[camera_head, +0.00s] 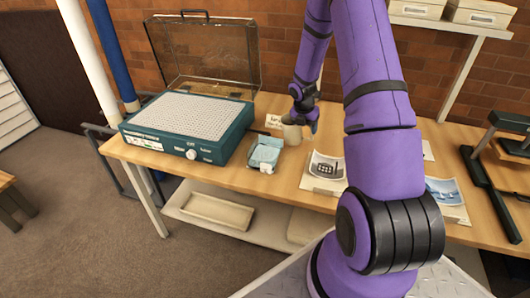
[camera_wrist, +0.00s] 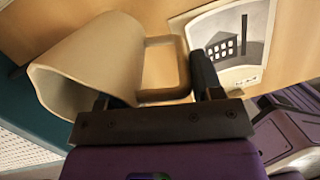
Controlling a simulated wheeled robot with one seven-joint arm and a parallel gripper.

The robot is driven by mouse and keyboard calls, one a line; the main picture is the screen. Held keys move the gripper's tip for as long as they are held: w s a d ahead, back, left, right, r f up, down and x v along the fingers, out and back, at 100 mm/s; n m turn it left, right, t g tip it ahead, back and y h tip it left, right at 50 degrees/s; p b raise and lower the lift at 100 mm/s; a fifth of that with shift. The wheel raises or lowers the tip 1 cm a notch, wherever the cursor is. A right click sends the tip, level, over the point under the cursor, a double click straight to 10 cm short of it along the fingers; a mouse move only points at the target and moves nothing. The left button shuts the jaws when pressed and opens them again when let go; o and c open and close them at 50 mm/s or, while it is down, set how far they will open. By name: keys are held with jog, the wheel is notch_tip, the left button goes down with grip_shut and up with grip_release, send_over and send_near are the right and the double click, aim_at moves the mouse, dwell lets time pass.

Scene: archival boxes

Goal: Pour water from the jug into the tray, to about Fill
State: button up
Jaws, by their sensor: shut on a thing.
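The beige jug (camera_head: 292,134) is at the middle of the table, below and left of my gripper (camera_head: 303,116). In the wrist view the jug (camera_wrist: 110,55) fills the upper left, with its squared handle (camera_wrist: 165,95) between the dark fingers of my gripper (camera_wrist: 155,92), which is shut on it. The jug looks close to upright in the head view; I cannot tell whether it touches the table. The small pale blue tray (camera_head: 264,153) lies left of the jug, apart from it. Its fill mark and any water cannot be made out.
A teal machine (camera_head: 190,128) with a perforated top and raised clear lid (camera_head: 205,55) stands left of the tray. A printed picture sheet (camera_head: 326,165) lies to the right, and a small sign (camera_head: 273,121) behind. A black-framed press (camera_head: 490,150) stands far right.

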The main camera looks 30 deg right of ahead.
jog(key=shift+d+f+y+b, duration=0.45)
jog(key=shift+f+y, duration=0.2)
jog(key=shift+f, duration=0.1)
jog(key=shift+d+f+y+b, duration=0.4)
jog(key=shift+f+y, duration=0.25)
jog(key=shift+f, duration=0.1)
